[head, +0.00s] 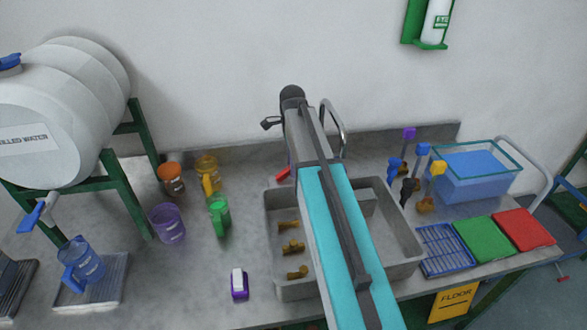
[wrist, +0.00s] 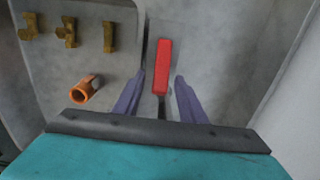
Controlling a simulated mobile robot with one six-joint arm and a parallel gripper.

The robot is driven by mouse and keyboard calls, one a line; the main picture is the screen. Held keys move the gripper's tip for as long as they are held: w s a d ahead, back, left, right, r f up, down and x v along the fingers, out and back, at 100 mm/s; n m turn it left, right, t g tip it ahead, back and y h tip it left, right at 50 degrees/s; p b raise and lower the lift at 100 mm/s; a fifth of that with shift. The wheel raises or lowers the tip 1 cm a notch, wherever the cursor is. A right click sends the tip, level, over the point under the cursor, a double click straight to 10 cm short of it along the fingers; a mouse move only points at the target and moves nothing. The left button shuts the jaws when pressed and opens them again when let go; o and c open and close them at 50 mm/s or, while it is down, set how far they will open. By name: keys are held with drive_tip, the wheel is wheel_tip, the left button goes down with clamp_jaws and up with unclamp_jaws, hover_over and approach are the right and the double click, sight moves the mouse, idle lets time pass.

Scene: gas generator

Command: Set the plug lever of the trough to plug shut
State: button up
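The red plug lever (wrist: 163,67) lies lengthwise in the middle of the wrist view, on a dark stem. My gripper (wrist: 160,76) is open, with one purple finger on each side of the lever and a visible gap to each. The picture does not settle how their heights compare. In the head view a small red piece, seemingly the same lever (head: 283,174), shows at the back left of the grey trough (head: 272,215). My arm crosses the trough there and my fingers cannot be made out. The plug itself is not seen.
Several brass fittings (wrist: 67,32) and an orange ring-like piece (wrist: 85,90) lie left of the lever in the wrist view. Coloured cups, including a purple one (head: 167,223), stand left of the trough. A blue tank (head: 470,175) stands to its right.

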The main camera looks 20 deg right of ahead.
drive_tip(key=shift+f+p, duration=0.3)
drive_tip(key=shift+f, duration=1.05)
